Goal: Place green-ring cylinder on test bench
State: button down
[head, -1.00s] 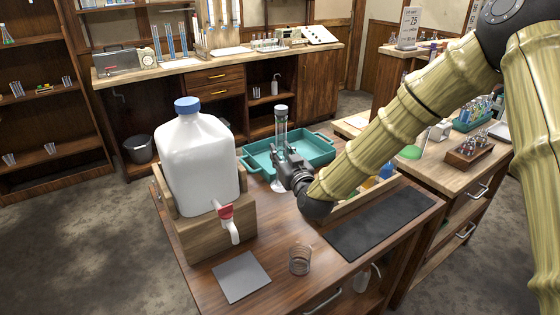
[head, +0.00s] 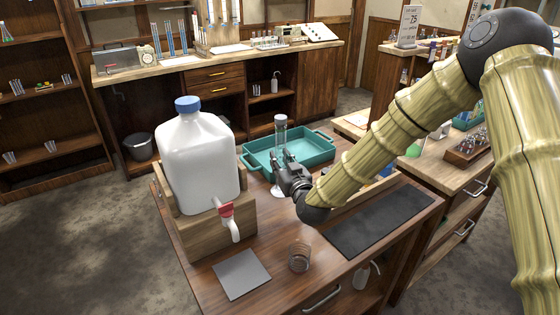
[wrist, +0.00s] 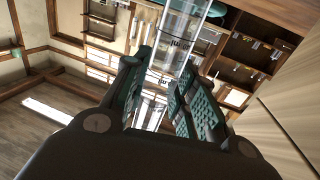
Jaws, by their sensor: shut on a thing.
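My gripper (head: 284,160) is shut on a clear glass cylinder (head: 280,130), which stands roughly upright with a pale foot below the fingers. The foot is close to the near wooden bench top (head: 195,245); I cannot tell whether it touches. In the wrist view the clear tube (wrist: 176,45), with dark markings, runs between the textured finger pads of my gripper (wrist: 160,85). The green ring is not clear in the head view, where the fingers cover part of the tube. I cannot tell which bench is the test bench.
A white jug with a blue cap (head: 197,160) sits in a wooden stand left of my gripper. A teal tray (head: 310,150) lies just behind the cylinder. A small glass beaker (head: 299,256), grey pad (head: 241,274) and dark mat (head: 380,222) are in front. Another bench (head: 220,62) stands behind.

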jog(key=c, duration=1.2)
grip_release()
jog(key=shift+o, duration=0.2)
jog(key=shift+r, duration=0.1)
